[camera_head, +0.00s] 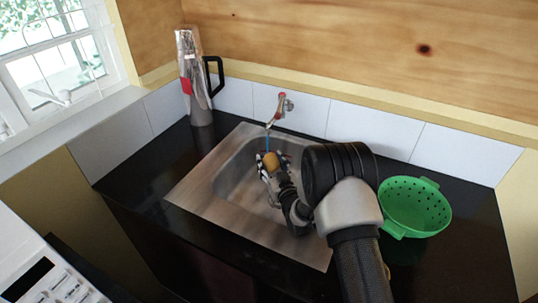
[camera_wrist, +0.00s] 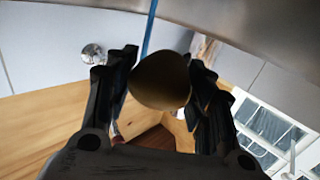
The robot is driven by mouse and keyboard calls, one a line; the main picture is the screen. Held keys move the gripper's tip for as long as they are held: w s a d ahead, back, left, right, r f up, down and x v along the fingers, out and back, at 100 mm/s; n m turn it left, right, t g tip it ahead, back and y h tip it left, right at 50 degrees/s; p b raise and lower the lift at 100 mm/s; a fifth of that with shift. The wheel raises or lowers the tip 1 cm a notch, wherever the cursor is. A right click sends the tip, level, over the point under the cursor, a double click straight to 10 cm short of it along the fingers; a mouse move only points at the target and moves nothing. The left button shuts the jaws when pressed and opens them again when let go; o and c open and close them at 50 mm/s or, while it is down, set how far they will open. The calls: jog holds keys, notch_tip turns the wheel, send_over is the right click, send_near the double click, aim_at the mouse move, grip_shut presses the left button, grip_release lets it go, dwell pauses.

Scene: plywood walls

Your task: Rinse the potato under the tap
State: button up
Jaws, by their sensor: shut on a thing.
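The potato (camera_head: 270,160) is brownish yellow and is held over the sink basin (camera_head: 232,180). My gripper (camera_head: 268,167) is shut on it, with one finger on each side. In the wrist view the potato (camera_wrist: 160,82) sits between the two dark fingers. The tap (camera_head: 281,104) is on the back wall, with a red part on it. A thin blue stream (camera_head: 267,142) comes down from its spout to the potato's upper left. In the wrist view the blue stream (camera_wrist: 151,28) runs close by the potato; I cannot tell whether it touches.
A green colander (camera_head: 414,207) stands on the black counter right of the sink, close to my arm. A tall grey jug-like thing (camera_head: 196,85) with a black handle stands at the back left. The left counter is clear.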

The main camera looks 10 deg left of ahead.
aim_at(268, 161)
jog(key=shift+s+d+f+g, duration=0.15)
jog(key=shift+s+f, duration=0.15)
jog(key=shift+f, duration=0.35)
jog(key=shift+s+d+f+g, duration=0.15)
jog(key=shift+s+f, duration=0.1)
jog(key=shift+f, duration=0.35)
jog(key=shift+s+d+r+p, duration=0.15)
jog(key=shift+s+r+p, duration=0.55)
jog(key=shift+s+r, duration=0.45)
jog(key=shift+s+d+r+p, duration=0.15)
jog(key=shift+s+r+p, duration=0.5)
jog(key=shift+s+r, duration=0.4)
jog(key=shift+r, duration=0.1)
jog(key=shift+r, duration=0.1)
